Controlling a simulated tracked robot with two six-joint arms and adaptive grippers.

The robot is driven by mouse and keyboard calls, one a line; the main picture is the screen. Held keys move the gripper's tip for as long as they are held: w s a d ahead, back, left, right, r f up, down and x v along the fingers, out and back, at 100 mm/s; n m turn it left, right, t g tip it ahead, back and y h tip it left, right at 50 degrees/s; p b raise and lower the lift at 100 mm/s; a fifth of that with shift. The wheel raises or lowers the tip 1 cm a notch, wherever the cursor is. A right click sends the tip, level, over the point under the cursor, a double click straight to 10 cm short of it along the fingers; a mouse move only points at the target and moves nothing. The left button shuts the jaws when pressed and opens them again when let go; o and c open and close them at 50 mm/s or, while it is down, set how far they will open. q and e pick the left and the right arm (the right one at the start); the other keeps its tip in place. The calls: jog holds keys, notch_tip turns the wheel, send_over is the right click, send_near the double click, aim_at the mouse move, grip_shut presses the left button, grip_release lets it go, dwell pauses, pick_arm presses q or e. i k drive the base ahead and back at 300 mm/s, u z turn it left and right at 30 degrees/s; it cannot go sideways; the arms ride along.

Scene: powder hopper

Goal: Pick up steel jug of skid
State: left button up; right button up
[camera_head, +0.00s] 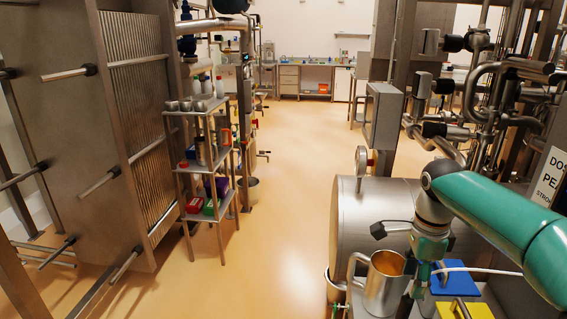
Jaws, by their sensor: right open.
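The steel jug (383,276) stands upright at the lower middle right of the head view, with its curved handle on its left side and a brownish tint inside its open top. It is beside the large horizontal steel tank (358,215) of the skid. My right gripper (409,303) points down just right of the jug, at the end of my teal arm. It is open, and its fingertips are partly hidden near the jug's right side. Whether it touches the jug cannot be told. My left gripper is not in view.
A blue piece (455,279) and a yellow piece (465,309) with a handle lie right of the gripper. Dense pipework (485,100) fills the right. A shelf trolley (205,150) stands left, beside a large plate unit (75,120). The floor aisle (290,190) is clear.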

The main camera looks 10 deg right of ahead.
aim_at(385, 284)
jog(key=k, duration=1)
